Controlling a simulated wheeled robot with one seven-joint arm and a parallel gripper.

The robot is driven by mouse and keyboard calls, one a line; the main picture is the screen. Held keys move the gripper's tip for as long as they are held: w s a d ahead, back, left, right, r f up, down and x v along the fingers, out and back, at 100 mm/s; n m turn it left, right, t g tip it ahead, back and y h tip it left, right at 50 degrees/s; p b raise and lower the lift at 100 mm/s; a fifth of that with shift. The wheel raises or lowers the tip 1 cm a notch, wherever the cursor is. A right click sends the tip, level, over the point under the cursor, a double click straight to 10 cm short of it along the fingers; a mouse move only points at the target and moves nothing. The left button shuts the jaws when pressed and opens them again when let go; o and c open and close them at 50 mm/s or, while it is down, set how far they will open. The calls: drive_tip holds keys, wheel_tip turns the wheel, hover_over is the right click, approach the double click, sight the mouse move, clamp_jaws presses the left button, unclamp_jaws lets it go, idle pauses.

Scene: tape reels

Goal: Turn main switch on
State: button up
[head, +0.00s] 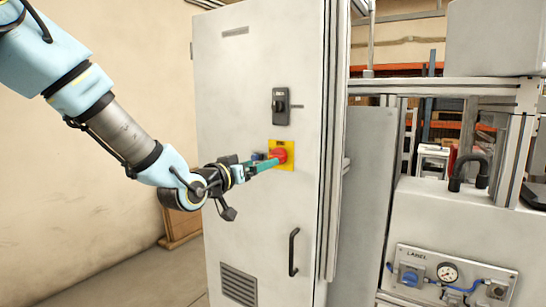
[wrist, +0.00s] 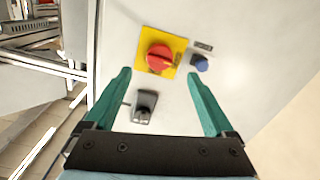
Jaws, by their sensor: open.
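The main switch is a red rotary knob (head: 278,156) on a yellow plate (head: 289,146), set on the front of a tall light-grey cabinet (head: 232,80). In the wrist view the red knob (wrist: 158,57) sits on its yellow plate (wrist: 177,45), ahead of and between the fingers. My gripper (wrist: 160,85) has two teal fingers, spread apart with nothing between them. In the head view my gripper (head: 262,165) reaches in from the left, its fingertips near the knob and partly covering it. I cannot tell whether they touch the knob.
A black handle (head: 281,106) is above the switch. A blue button (wrist: 200,63) sits beside the plate. A vertical door handle (head: 293,252) and a vent (head: 239,285) are lower down. A machine with a gauge panel (head: 450,275) stands right. Open floor lies left of the cabinet.

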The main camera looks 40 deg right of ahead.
sight(278, 156)
drive_tip(key=p+x, duration=0.2)
drive_tip(key=x, duration=0.5)
drive_tip(key=shift+d, duration=0.4)
drive_tip(key=shift+f, duration=0.1)
drive_tip(key=c, duration=1.4)
